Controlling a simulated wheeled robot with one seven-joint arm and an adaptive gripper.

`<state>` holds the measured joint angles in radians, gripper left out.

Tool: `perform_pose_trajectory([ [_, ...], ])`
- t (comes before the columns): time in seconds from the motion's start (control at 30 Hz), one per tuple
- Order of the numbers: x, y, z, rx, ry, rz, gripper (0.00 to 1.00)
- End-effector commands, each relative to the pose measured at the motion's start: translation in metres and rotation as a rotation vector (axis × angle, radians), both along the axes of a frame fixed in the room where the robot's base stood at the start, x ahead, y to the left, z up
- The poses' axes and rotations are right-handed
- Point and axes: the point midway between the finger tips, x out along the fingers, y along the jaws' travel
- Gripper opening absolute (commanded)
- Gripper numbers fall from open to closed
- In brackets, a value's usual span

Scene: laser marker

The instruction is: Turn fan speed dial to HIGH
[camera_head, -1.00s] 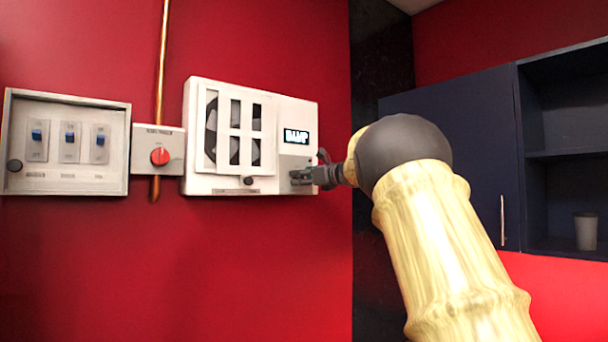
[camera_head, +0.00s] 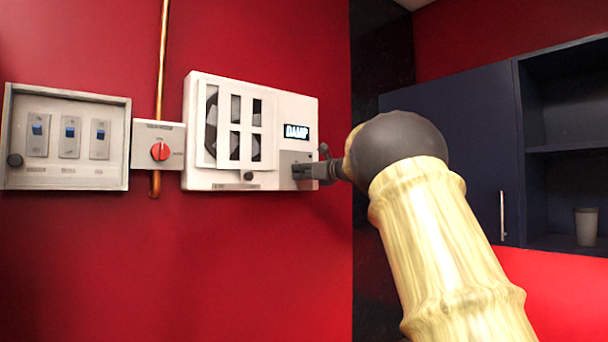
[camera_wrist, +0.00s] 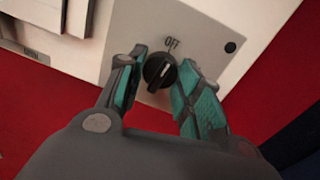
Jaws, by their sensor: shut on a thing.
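The fan speed dial (camera_wrist: 160,72) is a round black knob on a grey plate, with a pale mark on its face. The label OFF (camera_wrist: 172,42) is printed just above it in the wrist view. My gripper (camera_wrist: 161,62) has its teal-padded fingers on either side of the dial and is shut on it. In the head view my gripper (camera_head: 308,171) is at the lower right of the white fan unit (camera_head: 190,130) and hides the dial. Other speed labels are not visible.
The fan unit has a lit display (camera_head: 296,132) reading DAMP and a small dark knob (camera_head: 249,176). To its left are a red rotary knob (camera_head: 160,152) and a box of switches (camera_head: 68,180). A dark blue cabinet (camera_head: 455,150) is at right.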

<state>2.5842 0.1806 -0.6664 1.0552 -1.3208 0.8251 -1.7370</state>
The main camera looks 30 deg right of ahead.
Motion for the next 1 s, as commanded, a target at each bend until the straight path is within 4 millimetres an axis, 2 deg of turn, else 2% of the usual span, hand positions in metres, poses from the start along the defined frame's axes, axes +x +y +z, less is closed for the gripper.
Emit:
perform_pose_trajectory([
  [1.0, -0.0003, 0.0005, -0.0002, 0.928, 0.073, -0.003, 0.11],
])
